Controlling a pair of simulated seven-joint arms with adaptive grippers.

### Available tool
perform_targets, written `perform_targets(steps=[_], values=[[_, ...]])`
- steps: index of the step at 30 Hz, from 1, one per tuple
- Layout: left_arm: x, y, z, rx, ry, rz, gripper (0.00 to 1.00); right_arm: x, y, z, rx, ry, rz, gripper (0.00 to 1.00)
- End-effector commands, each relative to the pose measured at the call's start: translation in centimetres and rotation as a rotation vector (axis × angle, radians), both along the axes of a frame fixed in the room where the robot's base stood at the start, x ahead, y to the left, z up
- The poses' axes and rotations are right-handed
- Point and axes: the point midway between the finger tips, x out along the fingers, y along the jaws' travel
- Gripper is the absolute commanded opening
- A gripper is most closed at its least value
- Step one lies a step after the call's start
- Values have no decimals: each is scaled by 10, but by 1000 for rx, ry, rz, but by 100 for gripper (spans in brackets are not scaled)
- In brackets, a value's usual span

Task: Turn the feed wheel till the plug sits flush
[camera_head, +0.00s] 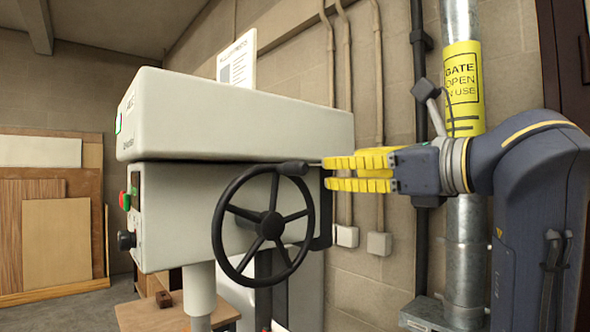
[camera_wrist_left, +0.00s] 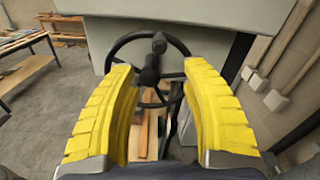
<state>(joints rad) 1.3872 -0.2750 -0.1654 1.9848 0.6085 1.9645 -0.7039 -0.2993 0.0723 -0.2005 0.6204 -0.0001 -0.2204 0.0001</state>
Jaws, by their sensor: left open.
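The feed wheel (camera_head: 219,232) is a black spoked handwheel on the side of a pale grey machine (camera_head: 235,115). Its crank knob (camera_head: 294,168) is at the upper right of the rim in the head view. My left gripper (camera_head: 326,173) has yellow ribbed fingers and is just right of the knob, open and empty. In the left wrist view the wheel (camera_wrist_left: 150,76) shows beyond and between the spread fingers, with the knob (camera_wrist_left: 159,42) near the top. I cannot make out the plug in either view. My right gripper is not in view.
A wooden table (camera_head: 150,318) with a small brown block (camera_head: 163,299) is below the machine. Wood panels (camera_head: 57,240) lean at the left wall. A metal duct (camera_head: 466,240) with a yellow sign (camera_head: 462,88) stands at the right.

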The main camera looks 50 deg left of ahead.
Motion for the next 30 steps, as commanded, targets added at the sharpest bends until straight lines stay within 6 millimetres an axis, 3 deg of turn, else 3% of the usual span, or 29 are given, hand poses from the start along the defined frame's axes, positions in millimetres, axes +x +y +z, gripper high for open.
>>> perform_targets(steps=[18, 30], values=[[-2, 106, 0, 2, 2, 7, 47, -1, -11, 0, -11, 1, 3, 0], [-1, 149, 0, 2, 1, 4, 47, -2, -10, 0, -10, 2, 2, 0]])
